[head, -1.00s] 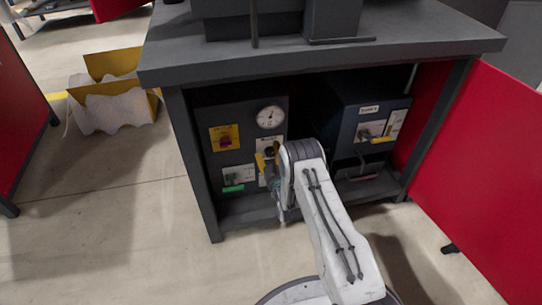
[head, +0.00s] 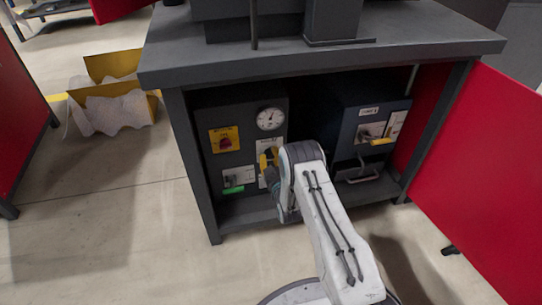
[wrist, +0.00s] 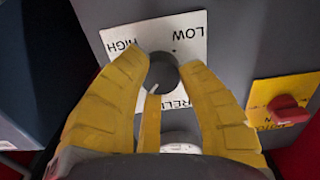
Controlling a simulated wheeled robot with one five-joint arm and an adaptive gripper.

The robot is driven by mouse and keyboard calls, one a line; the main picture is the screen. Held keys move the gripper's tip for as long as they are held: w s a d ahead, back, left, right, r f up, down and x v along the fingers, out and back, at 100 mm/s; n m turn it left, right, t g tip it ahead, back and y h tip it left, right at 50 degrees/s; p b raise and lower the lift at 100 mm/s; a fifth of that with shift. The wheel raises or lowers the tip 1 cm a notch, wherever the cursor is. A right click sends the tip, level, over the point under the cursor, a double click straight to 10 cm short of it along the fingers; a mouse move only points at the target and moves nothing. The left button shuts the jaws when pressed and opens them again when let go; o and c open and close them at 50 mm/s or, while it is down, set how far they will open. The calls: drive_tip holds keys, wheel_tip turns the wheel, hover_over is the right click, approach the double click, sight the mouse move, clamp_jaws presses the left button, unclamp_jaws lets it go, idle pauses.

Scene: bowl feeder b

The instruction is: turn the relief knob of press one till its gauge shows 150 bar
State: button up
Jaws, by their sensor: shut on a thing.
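The dark round relief knob (wrist: 162,72) sits on a white plate (wrist: 190,32) marked LOW, HIGH and partly RELIEF. Its pale pointer mark faces the lower left in the wrist view. My gripper (wrist: 163,75) has its yellow fingers shut on the knob from both sides. In the head view my gripper (head: 268,158) is at the plate under the gauge, and it hides the knob there. The round white gauge (head: 270,118) is above it on the left dark box. Its needle points roughly up, but the numbers are too small to read.
A yellow plate with a red switch (head: 225,140) and a green-tagged plate (head: 236,178) are left of my gripper. A second box (head: 350,135) with a yellow-handled part stands to the right. The bench top (head: 320,55) overhangs, and a red door (head: 480,160) stands open at right.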

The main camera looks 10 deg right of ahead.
drive_tip(key=shift+w+r, duration=0.15)
drive_tip(key=shift+r, duration=0.1)
drive_tip(key=shift+r+m, duration=0.1)
drive_tip(key=shift+m, duration=0.6)
drive_tip(key=o, duration=1.2)
drive_tip(key=shift+f, duration=0.2)
drive_tip(key=shift+s, duration=0.65)
drive_tip(key=s, duration=1)
drive_tip(key=shift+s, duration=0.4)
